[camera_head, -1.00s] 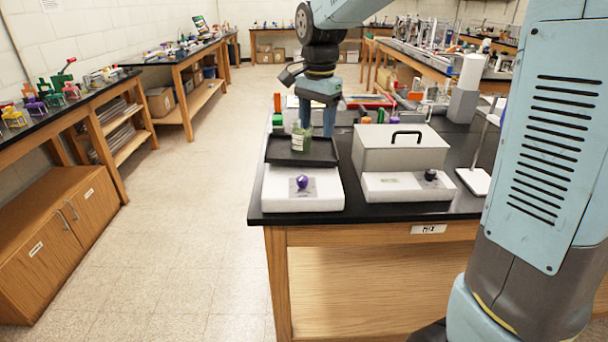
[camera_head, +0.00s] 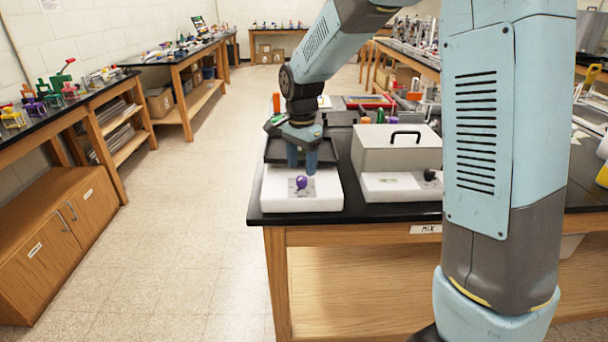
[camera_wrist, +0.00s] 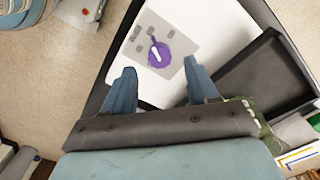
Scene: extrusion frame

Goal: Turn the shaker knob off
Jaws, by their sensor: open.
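The shaker (camera_head: 330,196) is a white box with a dark tray (camera_head: 325,150) at its back, near the front left corner of the black bench. Its purple knob (camera_head: 301,183) sits on a grey panel on top. In the wrist view the knob (camera_wrist: 159,53) shows a white pointer line and lies beyond the fingertips, between their lines. My gripper (camera_head: 301,170) points down just behind the knob, fingers apart and empty. The fingers also show in the wrist view (camera_wrist: 160,75).
A grey lidded box (camera_head: 396,148) with a black handle stands right of the shaker, with a black knob (camera_head: 430,175) on its front. Orange and green items stand behind. The floor left of the bench is clear.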

